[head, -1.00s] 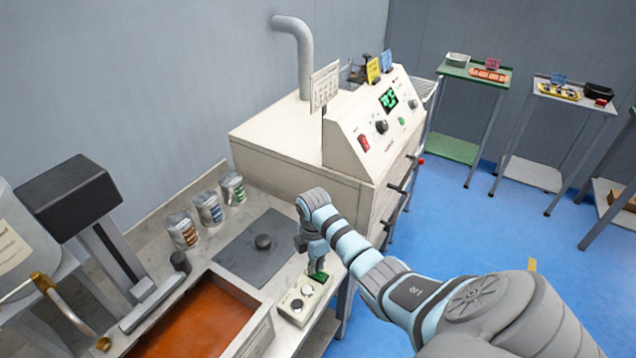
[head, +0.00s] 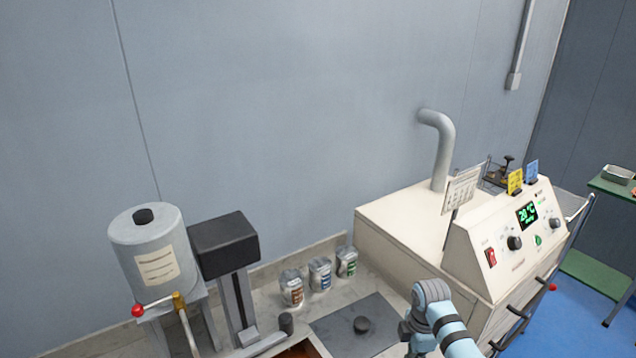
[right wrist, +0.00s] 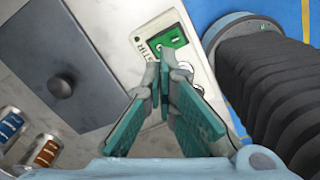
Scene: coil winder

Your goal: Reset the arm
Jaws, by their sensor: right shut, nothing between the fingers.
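My right arm (head: 445,318) comes in at the lower right of the head view, its wrist bent downward over the bench; the fingers are cut off by the bottom edge there. In the right wrist view my right gripper (right wrist: 164,72) is shut, with nothing between its teal fingers. Its tips are over or at a cream control box (right wrist: 183,25) with a green button (right wrist: 172,43); I cannot tell whether they touch. The box is out of the head view. My left gripper is not in view.
A grey plate with a black knob (head: 361,324) lies on the bench, also in the right wrist view (right wrist: 61,86). Several cans (head: 320,273) stand behind it. A cream oven (head: 400,220) with a control panel stands right. A grey tank (head: 150,250) and black-topped column (head: 224,245) stand left.

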